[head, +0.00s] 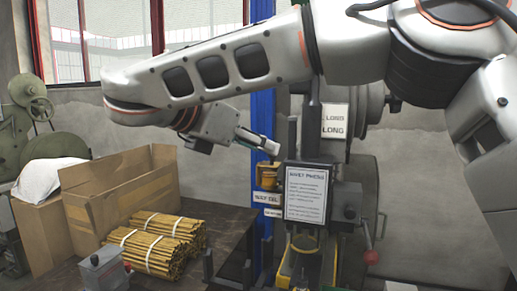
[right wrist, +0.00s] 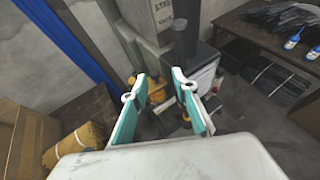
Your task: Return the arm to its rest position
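My right arm crosses the head view from the right edge toward the left, then bends back. My right gripper (head: 262,143) points right and slightly down, in front of the blue post and close to the press. The right wrist view shows my right gripper (right wrist: 158,76) with its two teal-padded fingers apart and nothing held between them. The rivet press (head: 306,193) stands just right of and below the fingertips, with a printed sign on its front. It also shows beyond the fingers in the right wrist view (right wrist: 203,70). My left gripper is not in view.
A blue post (head: 263,105) rises behind the gripper. A cardboard box (head: 120,190) and tied yellow bundles (head: 150,258) sit on a dark table at left. A red-knobbed lever (head: 371,257) sticks out at the press's right. A grey box (head: 104,270) stands in front.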

